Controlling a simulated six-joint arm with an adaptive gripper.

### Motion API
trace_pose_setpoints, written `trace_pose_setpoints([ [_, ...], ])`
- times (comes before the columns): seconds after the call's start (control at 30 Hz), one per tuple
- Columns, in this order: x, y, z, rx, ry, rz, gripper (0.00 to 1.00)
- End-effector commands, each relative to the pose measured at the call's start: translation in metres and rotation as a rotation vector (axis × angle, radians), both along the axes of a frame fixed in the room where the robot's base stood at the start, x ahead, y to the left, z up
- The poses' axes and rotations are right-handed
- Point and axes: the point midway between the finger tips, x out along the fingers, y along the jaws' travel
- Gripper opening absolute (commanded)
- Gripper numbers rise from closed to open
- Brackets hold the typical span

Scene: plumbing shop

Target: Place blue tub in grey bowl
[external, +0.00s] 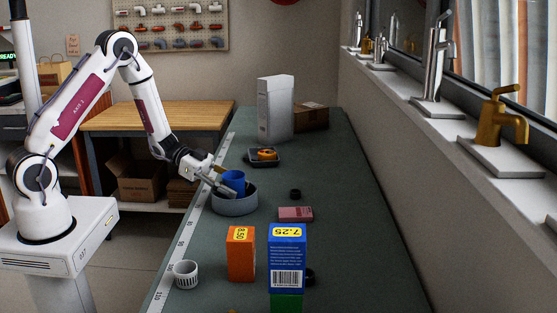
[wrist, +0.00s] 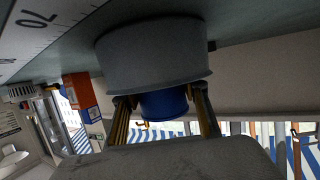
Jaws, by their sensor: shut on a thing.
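The blue tub (external: 233,181) is at the grey bowl (external: 236,207), its upper part showing above the bowl's rim in the external view. My gripper (external: 215,184) reaches in from the left and is shut on the tub. In the wrist view the gripper (wrist: 166,112) has one finger on each side of the blue tub (wrist: 164,104), and the grey bowl (wrist: 150,55) lies just beyond it. The tub's lower part is hidden by the bowl wall. I cannot tell whether the tub touches the bowl's floor.
An orange box (external: 241,253) and a blue box (external: 287,250) stand in front of the bowl. A pink block (external: 295,214) and a small black ring (external: 295,194) lie to its right. A black tray (external: 263,159) with an orange item is behind. A white slotted cup (external: 186,273) stands front left.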

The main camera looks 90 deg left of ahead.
Motion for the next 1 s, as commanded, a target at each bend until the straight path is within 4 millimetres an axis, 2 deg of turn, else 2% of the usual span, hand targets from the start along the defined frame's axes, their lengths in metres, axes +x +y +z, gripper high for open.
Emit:
trace_pose_setpoints([
  [0.17,0.0,0.0,-0.003,0.0,0.0,0.0,0.28],
  [0.2,0.0,0.0,-0.003,0.0,0.0,0.0,0.51],
  [0.23,0.0,0.0,-0.003,0.0,0.0,0.0,0.59],
  [0.27,0.0,0.0,-0.003,0.0,0.0,0.0,0.6],
  [0.77,0.0,0.0,0.001,0.001,0.0,0.0,0.6],
  [1.0,-0.015,0.007,0.007,0.001,0.0,0.002,0.6],
])
